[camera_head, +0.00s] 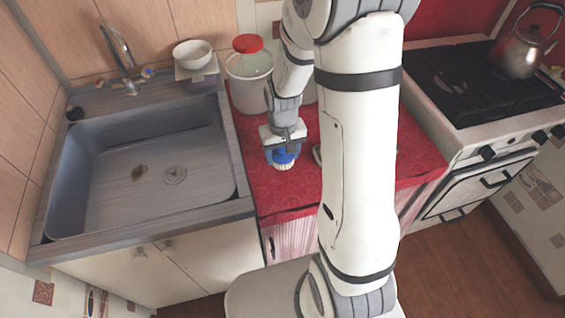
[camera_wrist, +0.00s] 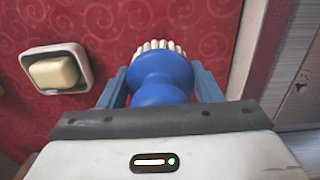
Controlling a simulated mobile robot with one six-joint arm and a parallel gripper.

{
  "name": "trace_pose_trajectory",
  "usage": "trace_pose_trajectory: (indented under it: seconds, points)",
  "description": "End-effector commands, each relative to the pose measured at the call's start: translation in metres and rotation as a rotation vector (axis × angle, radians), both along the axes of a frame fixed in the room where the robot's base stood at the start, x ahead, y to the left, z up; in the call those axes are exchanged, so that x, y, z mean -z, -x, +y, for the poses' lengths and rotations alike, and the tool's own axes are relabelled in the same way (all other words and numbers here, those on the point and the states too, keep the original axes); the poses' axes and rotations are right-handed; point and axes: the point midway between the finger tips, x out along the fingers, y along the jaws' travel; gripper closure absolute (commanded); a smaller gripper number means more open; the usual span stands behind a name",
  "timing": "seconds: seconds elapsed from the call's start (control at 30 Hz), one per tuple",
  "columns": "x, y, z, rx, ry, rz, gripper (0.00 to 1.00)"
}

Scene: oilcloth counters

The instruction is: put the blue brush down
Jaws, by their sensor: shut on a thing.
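The blue brush (camera_head: 283,157) has a rounded blue body and pale bristles. In the head view it is at my gripper (camera_head: 283,150), low over the red oilcloth counter (camera_head: 292,196) near the sink side. In the wrist view the blue brush (camera_wrist: 160,78) sits between the two blue-grey fingers of my gripper (camera_wrist: 161,88), which are shut on it. Its white bristles show at the top, away from the wrist. I cannot tell whether the bristles touch the cloth.
A soap dish (camera_wrist: 77,86) with pale soap lies left of the brush in the wrist view. The sink (camera_head: 150,165) is left of the counter. A red-lidded jar (camera_head: 249,80) stands behind. The stove (camera_head: 480,85) is at right. The counter's front is clear.

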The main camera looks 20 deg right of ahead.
Motion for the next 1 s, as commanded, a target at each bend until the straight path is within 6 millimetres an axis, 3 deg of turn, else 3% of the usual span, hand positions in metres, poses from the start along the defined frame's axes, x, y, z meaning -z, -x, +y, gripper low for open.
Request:
trace_pose_trajectory:
  seconds: [0.3, 0.7, 0.73, 1.0]
  points:
    - [0.038, 0.001, 0.0, -0.001, 0.0, 0.002, 0.69]
    - [0.044, 0.0, 0.001, -0.001, 0.0, -0.001, 0.69]
    - [0.043, 0.0, 0.001, -0.001, 0.0, -0.001, 0.4]
    - [0.042, 0.0, 0.001, -0.003, 0.0, 0.0, 0.2]
